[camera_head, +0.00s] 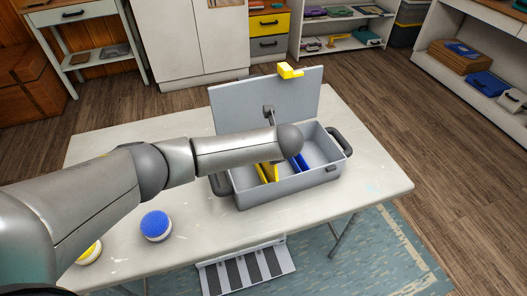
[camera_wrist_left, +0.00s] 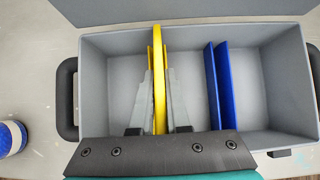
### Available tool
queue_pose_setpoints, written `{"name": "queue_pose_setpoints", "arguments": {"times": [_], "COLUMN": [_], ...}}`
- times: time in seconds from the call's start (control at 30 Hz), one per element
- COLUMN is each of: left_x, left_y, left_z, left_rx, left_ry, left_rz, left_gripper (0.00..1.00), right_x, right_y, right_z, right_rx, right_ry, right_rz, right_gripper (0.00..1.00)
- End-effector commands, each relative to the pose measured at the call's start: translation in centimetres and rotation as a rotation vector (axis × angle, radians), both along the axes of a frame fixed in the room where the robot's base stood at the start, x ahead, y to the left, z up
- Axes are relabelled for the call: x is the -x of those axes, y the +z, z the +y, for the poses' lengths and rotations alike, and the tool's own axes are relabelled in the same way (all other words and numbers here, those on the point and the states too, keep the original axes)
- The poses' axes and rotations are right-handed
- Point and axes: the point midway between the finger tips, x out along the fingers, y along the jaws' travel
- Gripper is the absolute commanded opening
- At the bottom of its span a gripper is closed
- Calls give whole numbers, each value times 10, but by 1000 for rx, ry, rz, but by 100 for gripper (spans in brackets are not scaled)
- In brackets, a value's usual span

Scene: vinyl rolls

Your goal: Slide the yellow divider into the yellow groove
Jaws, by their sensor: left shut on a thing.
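The yellow divider (camera_wrist_left: 158,85) is a thin upright plate, seen edge-on in the left wrist view. My left gripper (camera_wrist_left: 161,76) is shut on it, one grey finger on each side. The yellow groove (camera_wrist_left: 150,58) shows as a thin yellow strip close along the divider's left side, inside the toolbox (camera_wrist_left: 274,75). I cannot tell how deep the divider sits in it. In the head view my arm covers the gripper, and yellow parts (camera_head: 268,173) show below the arm inside the box. My right gripper is not in view.
A blue groove (camera_wrist_left: 220,85) stands upright right of the divider. The box's lid (camera_head: 240,105) is raised behind, with a yellow piece (camera_head: 289,71) on its top edge. A blue-topped round container (camera_head: 156,225) stands left on the table (camera_head: 375,185). The table's right side is clear.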

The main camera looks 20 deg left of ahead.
Motion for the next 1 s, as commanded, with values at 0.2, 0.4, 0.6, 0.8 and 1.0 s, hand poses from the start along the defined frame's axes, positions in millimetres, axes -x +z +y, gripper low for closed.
{"name": "queue_pose_setpoints", "arguments": {"times": [0.2,0.4,0.6,0.8,1.0], "left_x": [23,23,23,23,27], "left_y": [-38,-38,-38,-38,-29], "left_z": [1,2,4,6,4], "left_rx": [-1,-2,-3,-6,-7], "left_ry": [-11,-10,-7,-5,-4], "left_rz": [64,63,63,64,66], "left_gripper": [0,28,49,49,49], "right_x": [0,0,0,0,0], "right_y": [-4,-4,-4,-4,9], "right_z": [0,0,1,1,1], "right_rx": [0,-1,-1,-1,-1], "right_ry": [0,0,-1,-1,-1], "right_rz": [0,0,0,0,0], "right_gripper": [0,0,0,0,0]}}
